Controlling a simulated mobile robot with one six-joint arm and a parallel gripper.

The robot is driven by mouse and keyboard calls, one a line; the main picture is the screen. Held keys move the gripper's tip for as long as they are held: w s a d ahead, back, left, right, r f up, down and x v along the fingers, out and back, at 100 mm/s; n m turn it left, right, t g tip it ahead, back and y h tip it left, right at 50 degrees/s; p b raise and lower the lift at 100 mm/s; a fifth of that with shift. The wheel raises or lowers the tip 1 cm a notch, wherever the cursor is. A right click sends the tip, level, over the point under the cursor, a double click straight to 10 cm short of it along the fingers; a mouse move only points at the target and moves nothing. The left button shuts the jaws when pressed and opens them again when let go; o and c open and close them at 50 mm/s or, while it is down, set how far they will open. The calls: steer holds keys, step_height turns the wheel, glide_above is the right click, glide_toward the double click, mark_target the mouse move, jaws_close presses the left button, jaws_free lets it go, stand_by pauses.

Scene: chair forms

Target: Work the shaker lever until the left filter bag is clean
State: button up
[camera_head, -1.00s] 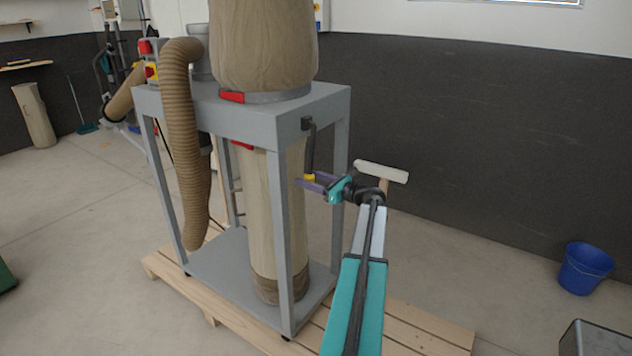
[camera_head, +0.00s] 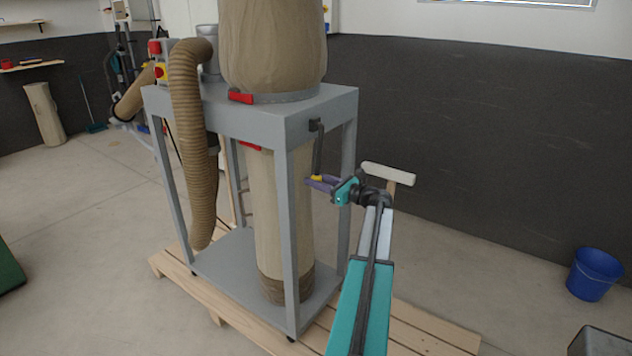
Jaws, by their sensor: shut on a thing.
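A grey dust-collector frame (camera_head: 255,118) stands in the middle of the view. A beige filter bag (camera_head: 270,45) bulges above its top, clamped by a band with a red latch (camera_head: 240,97). Its upper end is out of view. A second beige bag (camera_head: 268,210) hangs below, darker at its base. I cannot tell which one is the left bag. The black shaker lever (camera_head: 318,148) hangs nearly straight down from a pivot at the frame's right front corner. My gripper (camera_head: 322,184) is shut on the lever's yellow lower end (camera_head: 316,178).
The frame stands on a wooden pallet (camera_head: 405,325). A ribbed hose (camera_head: 187,140) hangs at its left. A pale bar on a wooden post (camera_head: 389,173) shows just beyond my wrist. A blue bucket (camera_head: 594,276) stands at the right. The floor between is clear.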

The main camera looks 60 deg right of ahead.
steer(key=o, duration=0.4)
steer(key=shift+a, duration=0.1)
steer(key=shift+a+r+p, duration=0.25)
steer(key=shift+a+r, duration=0.05)
steer(key=shift+a, duration=0.55)
steer(key=shift+a+r+p, duration=0.25)
steer(key=shift+a+r, duration=0.05)
steer(key=shift+a, duration=0.6)
steer(key=shift+a+r+p, duration=0.25)
steer(key=shift+a+r, duration=0.05)
steer(key=shift+a, duration=0.55)
steer(key=shift+a+r+p, duration=0.4)
steer(key=shift+a+r, duration=0.15)
steer(key=shift+a, duration=0.25)
steer(key=shift+a+r+p, duration=0.35)
steer(key=shift+a+r, duration=0.2)
steer(key=shift+a, duration=0.2)
steer(key=shift+a+r+p, duration=0.4)
steer(key=shift+a+r, duration=0.15)
steer(key=shift+a, duration=0.25)
